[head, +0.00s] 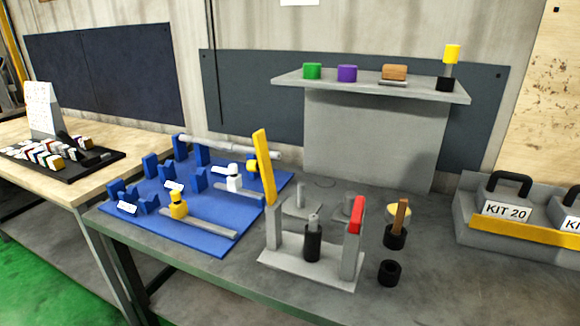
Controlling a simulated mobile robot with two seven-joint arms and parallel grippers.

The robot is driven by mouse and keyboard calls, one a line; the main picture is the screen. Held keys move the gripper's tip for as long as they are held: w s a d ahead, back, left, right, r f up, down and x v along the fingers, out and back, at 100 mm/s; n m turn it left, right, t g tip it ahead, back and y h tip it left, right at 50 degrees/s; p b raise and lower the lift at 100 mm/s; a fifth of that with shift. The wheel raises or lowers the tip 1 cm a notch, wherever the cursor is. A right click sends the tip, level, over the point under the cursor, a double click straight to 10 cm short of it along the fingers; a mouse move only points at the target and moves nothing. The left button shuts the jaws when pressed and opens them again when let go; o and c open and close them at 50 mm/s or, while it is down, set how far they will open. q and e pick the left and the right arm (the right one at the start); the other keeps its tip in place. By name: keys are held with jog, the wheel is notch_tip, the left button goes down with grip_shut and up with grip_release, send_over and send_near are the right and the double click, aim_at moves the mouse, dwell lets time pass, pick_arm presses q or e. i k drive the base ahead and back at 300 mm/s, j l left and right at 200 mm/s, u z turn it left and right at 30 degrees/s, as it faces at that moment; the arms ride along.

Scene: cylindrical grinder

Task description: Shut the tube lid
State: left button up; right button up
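A grey stand (311,272) with two upright posts stands on the grey table. A yellow bar (264,166) rises steeply from the top of its left post (273,226), leaning slightly left, clear of the right post. It looks like a hinged lid in a raised position. A red block (357,214) sits at the top of the right post (350,253). Between the posts a black tube-like holder (312,243) stands upright with a grey pin in its top. Which part is the tube lid is not marked. Neither of my grippers is in view.
A blue board (203,236) with blue holders and a long grey shaft (228,148) lies left of the stand. Black cups (389,273) stand to its right. A raised grey shelf (372,86) holds coloured blocks behind. Kit boxes (505,210) sit at the right.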

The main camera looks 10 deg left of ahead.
aim_at(263, 164)
jog(key=j+z, duration=0.3)
jog(key=k+j+z, duration=0.1)
jog(key=j+z, duration=0.15)
jog(key=j, duration=0.25)
jog(key=k+j+z, duration=0.1)
jog(key=j, duration=0.3)
jog(key=k+j+z, duration=0.1)
jog(key=j, duration=0.35)
jog(key=k+j, duration=0.1)
jog(key=j, duration=0.25)
jog(key=k+j, duration=0.1)
jog(key=j, duration=0.55)
jog(key=k+z, duration=0.05)
